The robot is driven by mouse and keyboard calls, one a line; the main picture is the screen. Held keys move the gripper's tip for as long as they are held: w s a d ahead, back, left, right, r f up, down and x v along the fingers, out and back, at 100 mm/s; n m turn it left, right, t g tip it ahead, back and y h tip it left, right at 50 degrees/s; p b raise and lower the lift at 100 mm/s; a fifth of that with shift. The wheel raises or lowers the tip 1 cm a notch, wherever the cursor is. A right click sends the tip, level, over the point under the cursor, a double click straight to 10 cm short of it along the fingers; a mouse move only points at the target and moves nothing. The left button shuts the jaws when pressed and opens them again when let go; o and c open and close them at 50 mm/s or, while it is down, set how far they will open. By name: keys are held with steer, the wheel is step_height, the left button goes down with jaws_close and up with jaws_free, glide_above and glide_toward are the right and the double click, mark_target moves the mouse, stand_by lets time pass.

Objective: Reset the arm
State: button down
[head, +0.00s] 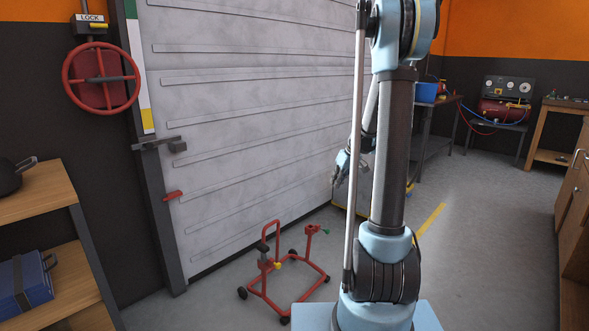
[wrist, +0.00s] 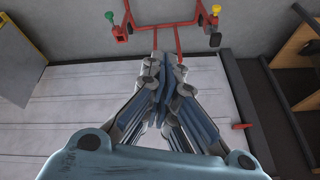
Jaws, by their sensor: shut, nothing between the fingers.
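My arm rises from my base in the middle of the head view and folds over at the top. My gripper (head: 337,178) hangs in front of the large grey shutter door, partly hidden behind my arm. In the wrist view my gripper (wrist: 162,62) has its fingers together, with nothing between them. It points toward a red wheeled stand (wrist: 179,32), which lies beyond the fingertips, apart from them.
The red stand (head: 292,284) is on the floor before the shutter door (head: 240,90). A red handwheel (head: 101,77) is on the left wall. Wooden shelves (head: 40,195) stand at left, a workbench (head: 440,110) behind my arm, and cabinets (head: 572,205) at right. Floor at right is clear.

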steer(key=s+r+m+h, duration=0.1)
steer(key=s+r, duration=0.2)
steer(key=s, duration=0.8)
steer(key=s+r+m+h, duration=0.1)
steer(key=s+r+m, duration=0.1)
steer(key=s, duration=0.9)
steer(key=s+f+m, duration=0.1)
steer(key=s+f, duration=0.2)
steer(key=s, duration=0.6)
steer(key=s+d+f+m+g+h, duration=0.1)
steer(key=s+f, duration=0.2)
steer(key=s, duration=0.6)
steer(key=shift+m+h, duration=0.3)
steer(key=shift+m, duration=0.1)
steer(key=shift+f, duration=0.1)
steer(key=shift+w+f, duration=0.2)
steer(key=shift+w, duration=0.2)
